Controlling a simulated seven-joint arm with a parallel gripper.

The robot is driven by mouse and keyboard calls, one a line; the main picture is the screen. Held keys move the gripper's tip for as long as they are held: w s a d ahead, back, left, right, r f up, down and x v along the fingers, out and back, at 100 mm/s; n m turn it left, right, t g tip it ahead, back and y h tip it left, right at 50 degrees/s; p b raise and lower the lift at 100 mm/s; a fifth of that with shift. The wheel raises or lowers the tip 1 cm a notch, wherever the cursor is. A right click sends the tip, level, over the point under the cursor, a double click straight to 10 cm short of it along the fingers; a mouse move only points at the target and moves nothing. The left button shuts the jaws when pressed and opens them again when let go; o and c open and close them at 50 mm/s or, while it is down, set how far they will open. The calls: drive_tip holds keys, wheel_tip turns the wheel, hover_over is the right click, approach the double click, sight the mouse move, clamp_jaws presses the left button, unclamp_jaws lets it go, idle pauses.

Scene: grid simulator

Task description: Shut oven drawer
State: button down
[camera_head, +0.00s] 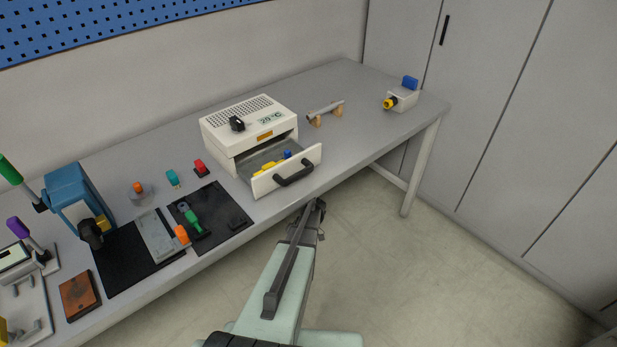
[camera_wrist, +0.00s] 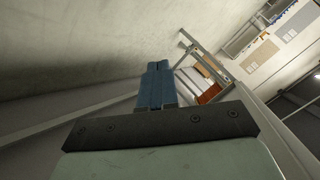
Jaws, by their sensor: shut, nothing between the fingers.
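The white oven (camera_head: 250,122) stands on the grey table with a dark knob and a green temperature readout. Its drawer (camera_head: 311,155) is pulled out at the front, with a black handle (camera_head: 294,173) on its white face. Small yellow and blue items (camera_head: 265,167) lie inside the drawer. My gripper (camera_wrist: 156,70) shows in the wrist view with its blue fingers together and nothing between them. In the head view my arm's end is just below the drawer front in the picture, near the table's front edge, apart from the handle. The fingers are hard to make out there.
A black mat (camera_head: 210,217) with tools lies left of the drawer. A rod on wooden supports (camera_head: 326,112) and a small white device (camera_head: 402,99) are to the right. Floor in front of the table is clear.

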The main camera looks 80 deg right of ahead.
drive_tip(key=s+d+r+n+t+h, duration=0.1)
drive_tip(key=s+d+r+n+h, duration=0.2)
drive_tip(key=s+r, duration=0.95)
drive_tip(key=s+d+r+n+t+h, duration=0.15)
drive_tip(key=s+r+h, duration=0.35)
drive_tip(key=s+r, duration=0.7)
drive_tip(key=w+a+r+n+g+h, duration=0.1)
drive_tip(key=w+a+r, duration=0.3)
drive_tip(key=r, duration=0.6)
drive_tip(key=w+a+r+n, duration=0.1)
drive_tip(key=w+a+r, duration=0.2)
drive_tip(key=r, duration=0.8)
drive_tip(key=w+d+f, duration=0.3)
drive_tip(key=w+f, duration=0.4)
drive_tip(key=w, duration=0.2)
drive_tip(key=shift+f, duration=0.15)
drive_tip(key=shift+d, duration=0.1)
